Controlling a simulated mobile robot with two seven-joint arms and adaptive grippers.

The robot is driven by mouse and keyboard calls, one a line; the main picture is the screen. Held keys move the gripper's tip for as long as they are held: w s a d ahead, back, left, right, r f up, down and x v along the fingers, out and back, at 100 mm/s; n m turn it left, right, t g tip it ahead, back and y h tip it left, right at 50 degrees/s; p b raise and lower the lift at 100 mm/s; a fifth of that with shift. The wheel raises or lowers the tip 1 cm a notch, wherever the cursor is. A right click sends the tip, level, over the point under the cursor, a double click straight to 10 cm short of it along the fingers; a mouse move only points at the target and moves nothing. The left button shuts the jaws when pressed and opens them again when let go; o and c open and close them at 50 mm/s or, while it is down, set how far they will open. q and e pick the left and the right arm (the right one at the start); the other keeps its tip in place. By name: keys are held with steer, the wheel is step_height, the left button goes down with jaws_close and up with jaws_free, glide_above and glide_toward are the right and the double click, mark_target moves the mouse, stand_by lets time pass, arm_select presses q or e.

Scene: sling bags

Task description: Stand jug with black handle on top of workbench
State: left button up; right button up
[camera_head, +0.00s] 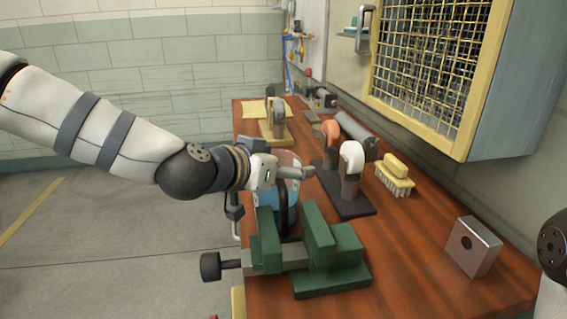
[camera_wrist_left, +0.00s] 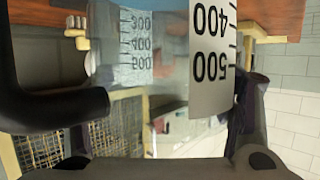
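The clear, bluish jug (camera_head: 290,159) with a black handle is at the left edge of the workbench (camera_head: 410,235), partly behind my gripper and the green vise. Its black handle (camera_head: 283,207) faces the head camera. The vise hides its base, so I cannot tell whether it rests on the bench. My left gripper (camera_head: 300,172) reaches across the jug's upper part. In the left wrist view its fingers are wide apart, with the jug's scale strip (camera_wrist_left: 212,65) between them and the handle (camera_wrist_left: 55,105) at left. Contact is unclear. My right gripper is out of view.
The green vise (camera_head: 335,275) stands in front of the jug. Right of the jug are a dark stand with orange and white-topped tools (camera_head: 352,165) and a yellow brush (camera_head: 395,178). A metal block (camera_head: 473,247) sits at right. A mesh-fronted cabinet (camera_head: 480,140) overhangs the back.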

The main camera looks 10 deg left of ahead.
arm_select(q)
steer(key=shift+o, duration=0.8)
steer(key=shift+r, duration=0.15)
steer(key=v, duration=1.2)
